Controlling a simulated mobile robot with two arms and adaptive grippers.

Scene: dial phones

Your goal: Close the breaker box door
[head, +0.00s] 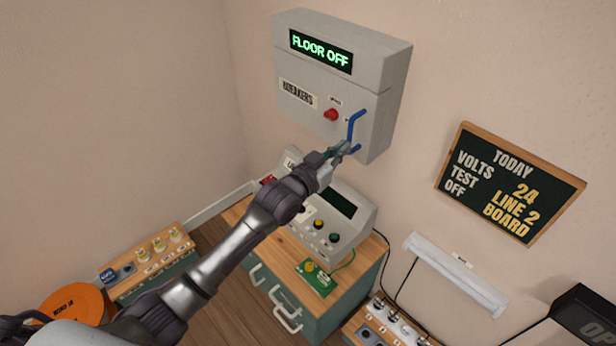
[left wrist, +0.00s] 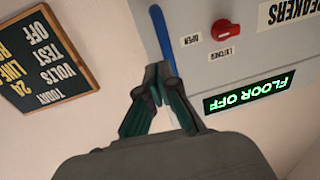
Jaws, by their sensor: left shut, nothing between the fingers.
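The grey breaker box (head: 330,75) hangs on the wall at the top middle of the head view, with a lit "FLOOR OFF" display (head: 321,51). Its front looks flat and shut, though I cannot tell if it is fully latched. A red knob (head: 331,115) and a blue handle (head: 352,125) are on its front. My left gripper (head: 345,148) is shut and empty, by the handle's lower end. In the left wrist view the fingertips (left wrist: 158,72) overlap the end of the blue handle (left wrist: 161,35); I cannot tell if they touch. The right gripper is not in view.
Below the box, a grey console (head: 325,215) stands on a wood-topped green cabinet (head: 305,270) with a small green board. A chalkboard (head: 510,183) and a white lamp (head: 455,272) are on the wall to the right. A low bench (head: 150,265) is at left.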

